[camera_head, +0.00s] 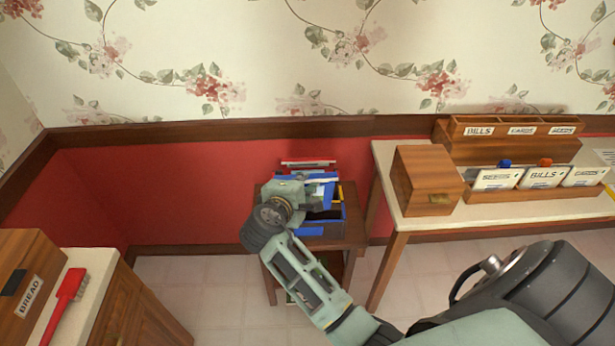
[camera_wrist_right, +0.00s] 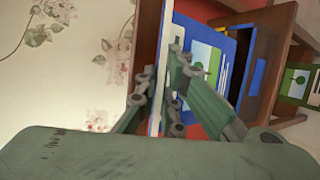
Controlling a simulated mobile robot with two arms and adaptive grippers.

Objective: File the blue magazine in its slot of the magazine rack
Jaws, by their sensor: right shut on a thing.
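My right gripper (camera_head: 308,190) is over the small wooden stand, seen from behind its wrist. In the right wrist view its fingers (camera_wrist_right: 160,88) are shut on the blue magazine (camera_wrist_right: 163,70), which shows nearly edge-on as a thin white and blue strip. The magazine rack (camera_head: 325,229) stands on the stand, partly hidden by my gripper. In the wrist view the rack (camera_wrist_right: 264,58) is just right of the held magazine. A blue panel with a green picture (camera_wrist_right: 205,58) shows between them. I cannot tell which slot the magazine lines up with. My left gripper is out of view.
The small wooden stand (camera_head: 352,230) is against the red wall. A pale table (camera_head: 400,217) on the right holds a wooden box (camera_head: 425,178) and a sorter with cards (camera_head: 520,195). At lower left are a bread box (camera_head: 30,270) and a red brush-like tool (camera_head: 70,285).

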